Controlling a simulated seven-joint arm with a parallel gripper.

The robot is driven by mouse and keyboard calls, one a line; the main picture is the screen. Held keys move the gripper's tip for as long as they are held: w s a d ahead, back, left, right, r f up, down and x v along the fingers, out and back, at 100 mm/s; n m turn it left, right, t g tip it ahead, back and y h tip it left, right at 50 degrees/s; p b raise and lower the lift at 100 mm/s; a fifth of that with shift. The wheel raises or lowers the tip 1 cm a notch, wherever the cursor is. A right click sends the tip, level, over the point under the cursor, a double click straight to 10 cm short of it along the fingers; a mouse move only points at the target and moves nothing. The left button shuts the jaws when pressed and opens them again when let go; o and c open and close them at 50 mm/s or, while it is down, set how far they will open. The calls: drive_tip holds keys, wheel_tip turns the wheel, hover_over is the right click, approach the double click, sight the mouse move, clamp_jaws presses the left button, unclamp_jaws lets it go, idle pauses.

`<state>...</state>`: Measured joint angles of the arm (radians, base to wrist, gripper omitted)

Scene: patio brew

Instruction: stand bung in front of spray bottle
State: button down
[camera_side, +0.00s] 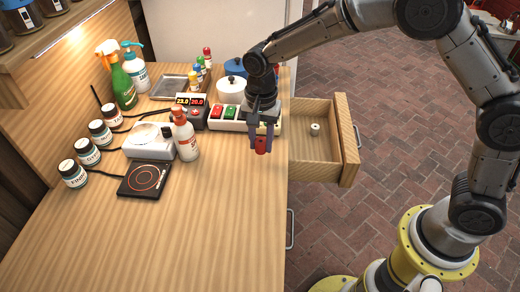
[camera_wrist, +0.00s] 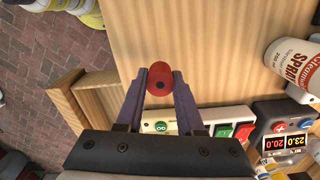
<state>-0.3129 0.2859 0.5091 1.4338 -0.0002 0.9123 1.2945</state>
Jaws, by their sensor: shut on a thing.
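My gripper (camera_side: 261,143) is shut on the red bung (camera_side: 262,145), above the right edge of the wooden counter. In the wrist view the bung (camera_wrist: 160,76) sits between the fingertips, its end with a dark hole showing. A green trigger bottle (camera_side: 122,86) and a white bottle with a blue pump (camera_side: 136,73) stand at the back left.
A switch strip (camera_side: 231,113) and red-digit display box (camera_side: 192,112) lie behind the bottle. A scale (camera_side: 150,142), a hotplate (camera_side: 145,179) and several jars (camera_side: 87,151) stand left. An open drawer (camera_side: 345,140) holds a small pale piece (camera_side: 314,129). The front counter is clear.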

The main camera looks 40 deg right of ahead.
sight(260, 151)
drive_tip(key=shift+w+f, duration=0.15)
drive_tip(key=shift+f, duration=1.55)
drive_tip(key=shift+f, duration=0.2)
drive_tip(key=c, duration=0.5)
unclamp_jaws()
drive_tip(key=shift+r, duration=0.2)
